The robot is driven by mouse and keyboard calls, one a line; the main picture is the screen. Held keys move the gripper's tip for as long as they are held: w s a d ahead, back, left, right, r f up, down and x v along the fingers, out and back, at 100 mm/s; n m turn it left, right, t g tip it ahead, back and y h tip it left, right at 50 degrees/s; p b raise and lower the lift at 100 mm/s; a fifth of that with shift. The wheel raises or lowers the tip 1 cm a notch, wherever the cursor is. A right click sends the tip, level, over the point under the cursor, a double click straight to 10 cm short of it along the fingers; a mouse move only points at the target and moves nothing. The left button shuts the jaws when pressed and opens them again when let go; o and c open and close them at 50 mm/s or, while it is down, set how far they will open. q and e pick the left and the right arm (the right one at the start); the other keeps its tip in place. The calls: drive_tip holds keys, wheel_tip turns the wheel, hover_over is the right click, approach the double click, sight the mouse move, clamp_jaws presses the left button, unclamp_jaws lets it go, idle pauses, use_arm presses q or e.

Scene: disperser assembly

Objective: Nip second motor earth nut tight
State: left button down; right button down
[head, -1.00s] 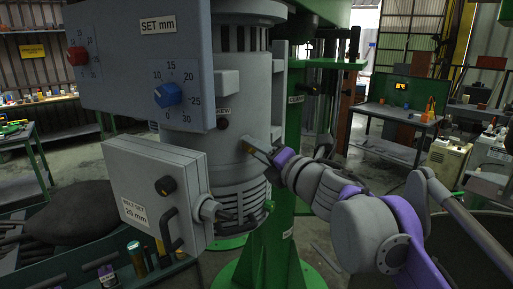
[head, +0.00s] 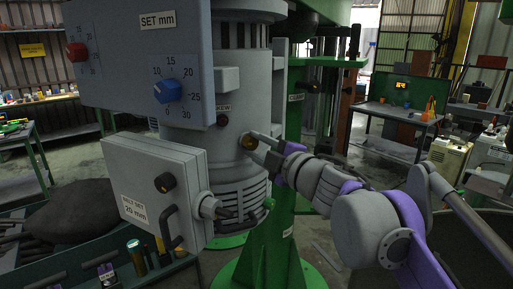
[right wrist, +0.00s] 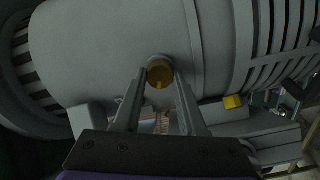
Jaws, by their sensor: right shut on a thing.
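The grey motor (head: 232,170) stands upright in the middle of the head view. A round brass-coloured earth nut (head: 249,142) sits on its side. My right gripper (head: 253,142) comes in from the right and is shut on this nut. In the right wrist view the nut (right wrist: 160,74) lies between the two fingertips, against the motor's casing (right wrist: 115,45). A small yellow block (right wrist: 233,102) shows on the motor to the right of the fingers; I cannot tell what it is. My left gripper is not in view.
A grey panel with a blue knob (head: 173,92) and a red knob (head: 76,52) hangs left of the motor. A grey box labelled 20 mm (head: 150,180) is below it. A green column (head: 280,235) stands close behind. A bench (head: 395,112) is far right.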

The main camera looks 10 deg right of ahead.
drive_tip(key=shift+m, duration=0.6)
drive_tip(key=shift+c, duration=2.4)
unclamp_jaws()
drive_tip(key=b+v, duration=0.1)
drive_tip(key=v, duration=1)
